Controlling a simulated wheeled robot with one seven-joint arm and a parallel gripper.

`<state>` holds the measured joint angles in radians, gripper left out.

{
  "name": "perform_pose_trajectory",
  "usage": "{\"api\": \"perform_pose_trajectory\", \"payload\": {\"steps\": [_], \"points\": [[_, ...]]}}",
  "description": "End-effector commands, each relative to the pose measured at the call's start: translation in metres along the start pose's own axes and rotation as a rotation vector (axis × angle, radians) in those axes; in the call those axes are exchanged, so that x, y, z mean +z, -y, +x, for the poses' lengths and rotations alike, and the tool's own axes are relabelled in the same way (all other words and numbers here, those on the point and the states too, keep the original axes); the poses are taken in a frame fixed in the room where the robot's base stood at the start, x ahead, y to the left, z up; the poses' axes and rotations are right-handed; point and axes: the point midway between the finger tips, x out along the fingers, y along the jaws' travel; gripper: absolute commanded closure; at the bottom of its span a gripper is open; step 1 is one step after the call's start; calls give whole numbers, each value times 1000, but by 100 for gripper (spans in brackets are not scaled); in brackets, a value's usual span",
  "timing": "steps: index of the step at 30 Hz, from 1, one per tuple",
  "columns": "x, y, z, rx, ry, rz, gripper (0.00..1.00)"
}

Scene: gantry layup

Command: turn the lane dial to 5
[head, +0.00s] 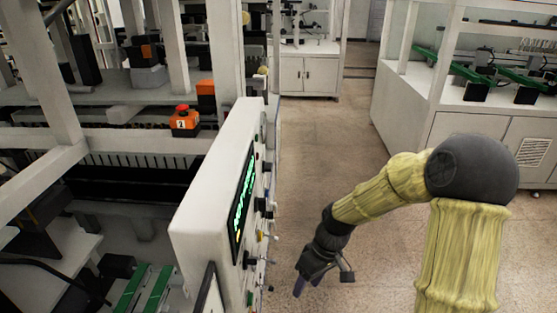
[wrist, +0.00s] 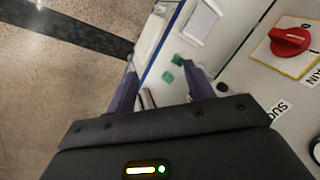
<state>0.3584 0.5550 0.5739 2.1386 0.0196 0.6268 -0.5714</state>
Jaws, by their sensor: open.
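The control panel (head: 200,190) is a pale upright box with a green-lit display (head: 243,205); its knobs and buttons show only edge-on along its right face. My gripper (head: 308,284) is open, with purple fingers, to the right of the panel's lower part and apart from it in the head view. In the wrist view my gripper (wrist: 160,88) shows both fingers spread with no thing held between them. A red rotary knob (wrist: 290,41) on a yellow-edged plate lies to the right, beside a label ending in "AIN". I cannot pick out the lane dial or its setting.
A partly cut-off label (wrist: 277,111) starting "SUC" lies below the red knob. Two green pieces (wrist: 172,69) show beyond the fingers. An orange box with a red button (head: 184,121) stands on the gantry behind the panel. The floor (head: 330,140) right of the panel is clear.

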Motion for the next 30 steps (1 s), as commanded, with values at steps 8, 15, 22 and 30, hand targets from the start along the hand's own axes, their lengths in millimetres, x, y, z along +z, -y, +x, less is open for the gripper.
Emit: {"api": "perform_pose_trajectory", "payload": {"steps": [8, 15, 22, 30], "points": [[-68, 12, -24, -305, -180, -315, 47], [-115, -4, -92, -481, -517, -553, 47], [-122, -60, -192, -507, -955, -727, 47], [-96, -115, -259, -424, -1268, -815, 47]]}}
